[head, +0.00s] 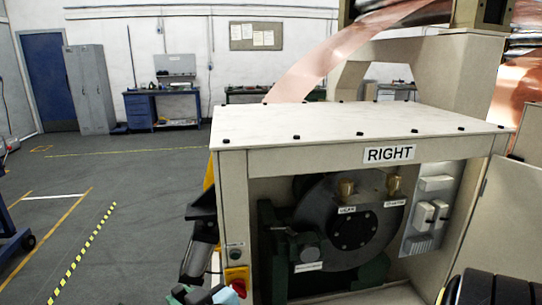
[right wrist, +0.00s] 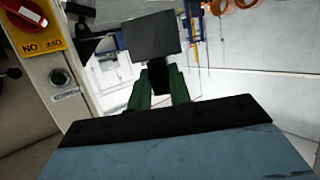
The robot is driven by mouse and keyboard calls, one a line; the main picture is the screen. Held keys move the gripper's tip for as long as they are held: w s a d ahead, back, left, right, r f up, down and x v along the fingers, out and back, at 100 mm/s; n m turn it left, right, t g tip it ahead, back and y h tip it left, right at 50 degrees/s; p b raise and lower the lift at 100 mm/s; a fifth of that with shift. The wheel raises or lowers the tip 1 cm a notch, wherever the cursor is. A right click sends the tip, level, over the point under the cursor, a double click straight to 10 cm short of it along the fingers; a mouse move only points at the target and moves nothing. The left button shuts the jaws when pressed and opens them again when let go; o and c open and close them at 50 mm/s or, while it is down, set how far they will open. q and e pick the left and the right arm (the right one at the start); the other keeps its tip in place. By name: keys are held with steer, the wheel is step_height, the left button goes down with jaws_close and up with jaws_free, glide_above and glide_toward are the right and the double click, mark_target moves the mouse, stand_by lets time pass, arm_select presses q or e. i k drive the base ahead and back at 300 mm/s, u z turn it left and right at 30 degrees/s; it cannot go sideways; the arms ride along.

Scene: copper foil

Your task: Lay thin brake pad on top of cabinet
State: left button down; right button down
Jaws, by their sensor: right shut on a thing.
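The cabinet has a flat white top (head: 345,121) edged with small black studs, and a front labelled RIGHT. The top is bare at its near side. My right gripper (head: 188,293) shows at the bottom edge of the head view, low beside the cabinet's left front corner and below the top. In the right wrist view its green fingers (right wrist: 160,86) are shut on the thin brake pad (right wrist: 153,37), a dark, flat, square plate that sticks out beyond the fingertips. Its grip end is partly hidden between the fingers. In the head view I cannot make the pad out clearly.
A copper foil strip (head: 320,62) runs down behind the cabinet top. A beige column (head: 455,75) rises at its back right. A red and yellow switch (head: 237,278) is close to my right gripper. Open floor (head: 120,215) lies to the left.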

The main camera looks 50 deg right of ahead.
mark_target(361, 116)
steer(key=u, duration=1.3)
steer(key=k, duration=1.3)
steer(key=z, duration=1.25)
